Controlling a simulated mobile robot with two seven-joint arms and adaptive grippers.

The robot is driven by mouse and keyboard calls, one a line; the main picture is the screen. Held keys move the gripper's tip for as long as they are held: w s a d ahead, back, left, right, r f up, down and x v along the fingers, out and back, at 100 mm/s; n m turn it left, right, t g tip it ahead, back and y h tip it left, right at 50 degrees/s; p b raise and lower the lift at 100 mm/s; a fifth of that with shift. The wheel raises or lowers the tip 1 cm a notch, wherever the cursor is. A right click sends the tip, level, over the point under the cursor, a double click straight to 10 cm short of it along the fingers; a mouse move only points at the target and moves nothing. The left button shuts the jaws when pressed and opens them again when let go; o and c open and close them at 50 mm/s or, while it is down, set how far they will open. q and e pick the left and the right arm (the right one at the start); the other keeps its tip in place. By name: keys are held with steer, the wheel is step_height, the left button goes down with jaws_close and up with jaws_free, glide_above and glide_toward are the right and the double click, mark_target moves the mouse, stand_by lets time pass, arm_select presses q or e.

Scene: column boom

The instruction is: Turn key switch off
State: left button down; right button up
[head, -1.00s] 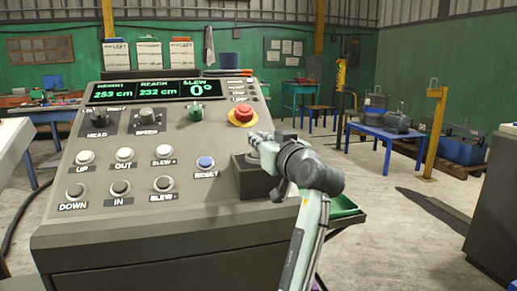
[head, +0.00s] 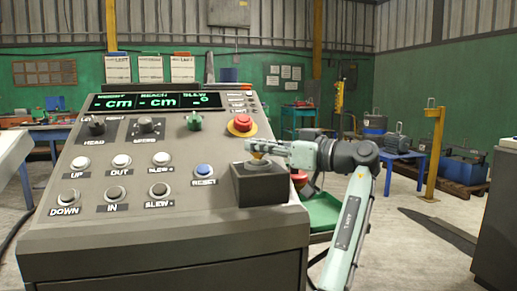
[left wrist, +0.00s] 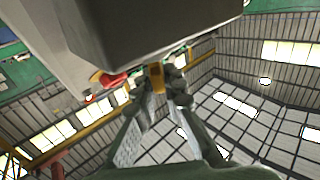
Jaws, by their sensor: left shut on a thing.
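The key switch box (head: 259,183) is a dark block on the right front of the grey control panel (head: 130,228). A small yellow-orange key (head: 257,162) shows at its top, mostly hidden by my fingers. My left gripper (head: 254,150) reaches in from the right and is shut on the key. In the left wrist view the yellow key (left wrist: 157,76) sits between the fingertips, against the dark box. The panel display (head: 155,101) shows dashes in place of numbers. My right gripper is not in view.
A red emergency button (head: 241,124) stands just behind the switch box. A blue reset button (head: 204,170) and several grey buttons lie to its left. A green tray (head: 322,211) is at the panel's right side. A yellow post (head: 433,155) and open floor are further right.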

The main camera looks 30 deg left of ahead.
arm_select(q)
steer(key=shift+f, duration=0.1)
steer(key=c, duration=1.6)
jaws_free()
steer(key=d, duration=1.2)
